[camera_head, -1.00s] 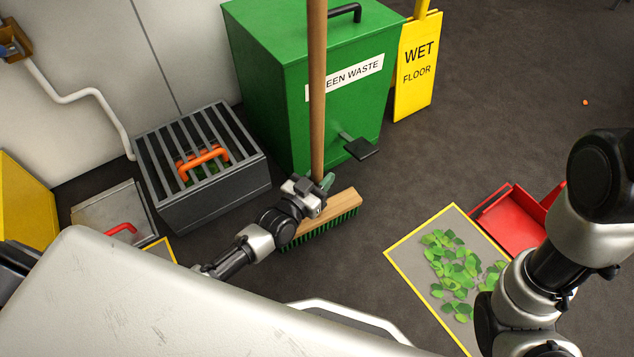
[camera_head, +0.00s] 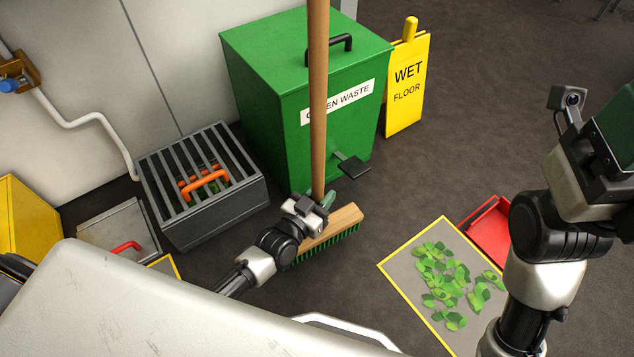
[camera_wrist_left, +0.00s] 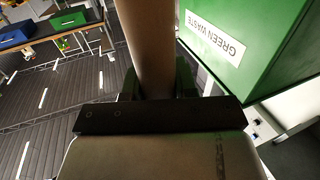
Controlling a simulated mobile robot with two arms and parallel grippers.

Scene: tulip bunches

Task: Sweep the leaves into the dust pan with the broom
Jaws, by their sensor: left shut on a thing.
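The broom (camera_head: 318,110) stands upright, with a wooden handle and a wooden head (camera_head: 345,217) with green bristles at the floor. My left gripper (camera_head: 322,203) is shut on the broom handle low down, just above the head. The handle also fills the middle of the left wrist view (camera_wrist_left: 150,50). The green leaves (camera_head: 450,278) lie in a loose patch on a grey, yellow-edged mat (camera_head: 405,270), right of the broom and apart from it. The red dust pan (camera_head: 488,230) is beyond the mat, partly hidden by my right arm. My right gripper's fingertips are not visible.
A green waste bin (camera_head: 260,120) with a pedal stands behind the broom. A yellow wet floor sign (camera_head: 408,85) is beside it. A grated dark box (camera_head: 215,213) sits to the left. Dark floor is clear between broom and mat.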

